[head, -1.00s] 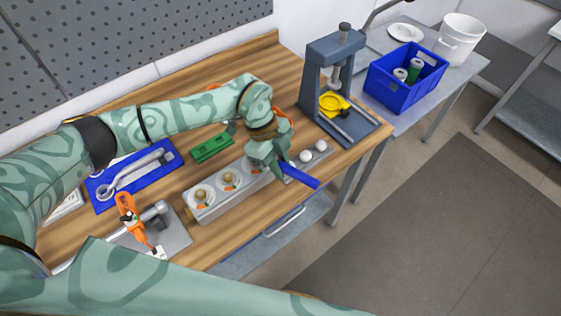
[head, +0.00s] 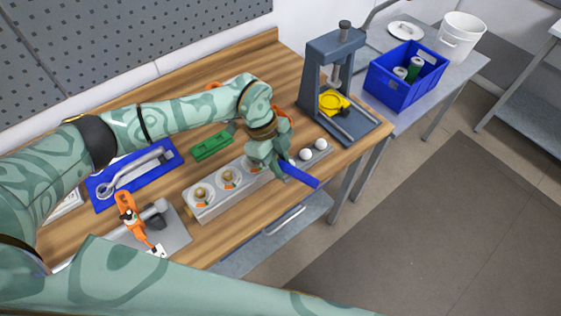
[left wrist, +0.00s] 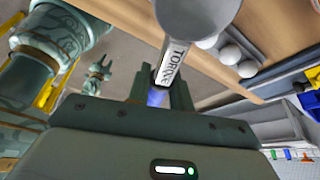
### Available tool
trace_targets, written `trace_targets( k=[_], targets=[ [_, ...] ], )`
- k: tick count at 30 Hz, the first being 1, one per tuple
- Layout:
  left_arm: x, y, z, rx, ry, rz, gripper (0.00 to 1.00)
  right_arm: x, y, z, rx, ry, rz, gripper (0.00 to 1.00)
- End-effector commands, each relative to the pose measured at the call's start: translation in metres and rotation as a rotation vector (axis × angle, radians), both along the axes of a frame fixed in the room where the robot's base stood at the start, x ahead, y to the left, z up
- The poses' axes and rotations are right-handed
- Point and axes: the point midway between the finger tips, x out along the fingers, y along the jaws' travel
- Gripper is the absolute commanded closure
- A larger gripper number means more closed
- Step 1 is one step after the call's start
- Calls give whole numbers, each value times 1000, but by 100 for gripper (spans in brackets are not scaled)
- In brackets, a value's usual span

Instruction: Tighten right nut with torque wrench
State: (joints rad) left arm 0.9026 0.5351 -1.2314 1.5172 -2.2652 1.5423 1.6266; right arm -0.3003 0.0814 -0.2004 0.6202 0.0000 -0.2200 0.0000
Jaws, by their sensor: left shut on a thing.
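A grey block (head: 216,204) on the wooden bench carries round stations with brass nuts. The left nut (head: 202,194) and middle nut (head: 228,177) show. The block's right end, where the right nut would be, is hidden by my left gripper (head: 268,163). That gripper is shut on the torque wrench, whose blue handle (head: 301,177) sticks out to the lower right. In the left wrist view the wrench's grey shaft (left wrist: 172,62), lettered TORQ, sits between the fingers (left wrist: 160,92). Whether the wrench sits on the nut is hidden. My right gripper (left wrist: 97,74) shows small in the left wrist view.
A grey tray with white balls (head: 306,154) lies beside the block, with a grey press (head: 335,85) behind. A green piece (head: 211,146), blue tray (head: 98,193) and orange tool (head: 129,220) lie on the bench. A blue crate (head: 378,86) stands right.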

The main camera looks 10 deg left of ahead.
Motion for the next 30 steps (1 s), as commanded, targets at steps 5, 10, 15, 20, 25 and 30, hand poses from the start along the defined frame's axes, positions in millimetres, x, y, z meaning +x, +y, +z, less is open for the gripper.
trace_targets(
  k=[5, 10, 15, 20, 25, 30],
  targets=[
    [0, 0, -3, -1, -1, -1, 100, 0, 0, -2, 0, 0, 0, 64],
    [0, 0, -5, -1, -1, -1, 100, 0, 0, -3, 0, 0, 0, 64],
    [0, 0, -8, -1, 0, -1, 100, 0, 0, -4, 0, 1, -1, 64],
    [0, 0, -10, -1, 0, -1, 100, 0, 0, -5, 0, 1, -1, 64],
    [0, 0, -13, -1, 0, -1, 100, 0, 0, -6, 0, 1, -1, 64],
    [0, 0, -15, -1, 0, -1, 100, -1, 1, -7, 1, 1, -1, 64]
  ],
)
